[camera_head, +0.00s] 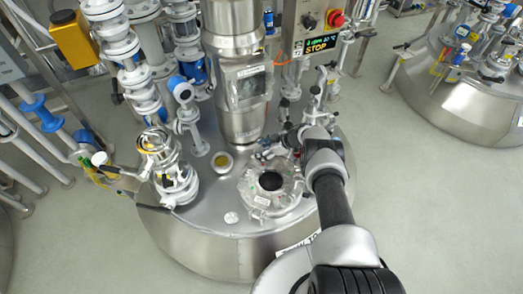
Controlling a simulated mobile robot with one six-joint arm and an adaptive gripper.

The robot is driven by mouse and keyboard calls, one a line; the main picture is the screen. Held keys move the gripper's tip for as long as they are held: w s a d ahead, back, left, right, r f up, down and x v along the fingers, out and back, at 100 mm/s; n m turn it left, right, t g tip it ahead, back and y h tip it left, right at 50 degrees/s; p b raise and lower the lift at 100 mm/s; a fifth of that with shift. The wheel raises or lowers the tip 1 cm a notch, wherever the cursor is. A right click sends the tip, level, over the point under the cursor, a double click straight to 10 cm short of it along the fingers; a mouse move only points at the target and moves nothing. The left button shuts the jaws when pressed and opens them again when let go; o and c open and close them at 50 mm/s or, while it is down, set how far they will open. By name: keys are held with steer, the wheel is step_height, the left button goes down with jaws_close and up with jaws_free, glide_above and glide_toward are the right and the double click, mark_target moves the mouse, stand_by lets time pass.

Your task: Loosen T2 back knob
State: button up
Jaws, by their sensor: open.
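The steel reactor vessel (190,235) fills the middle of the view. On its domed top is a round manhole with a clamped cover ring (255,203) and a dark round centre (270,181). My arm reaches in from the lower right and ends behind the manhole. My gripper (272,152) is open there, small and partly hidden by my wrist, among small fittings at the back rim of the manhole. I cannot tell the back knob apart from these fittings, or whether the gripper touches it. A label on the vessel's front is partly covered by my arm.
A thick steel column (240,105) rises just behind the manhole. A glass fitting (176,180) stands to the left. A control box with a STOP display (321,44) and red button (336,18) is behind. Another vessel (465,95) stands right; clear floor (440,210) lies before it.

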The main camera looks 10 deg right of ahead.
steer(key=v, duration=1.2)
steer(key=shift+r, duration=0.1)
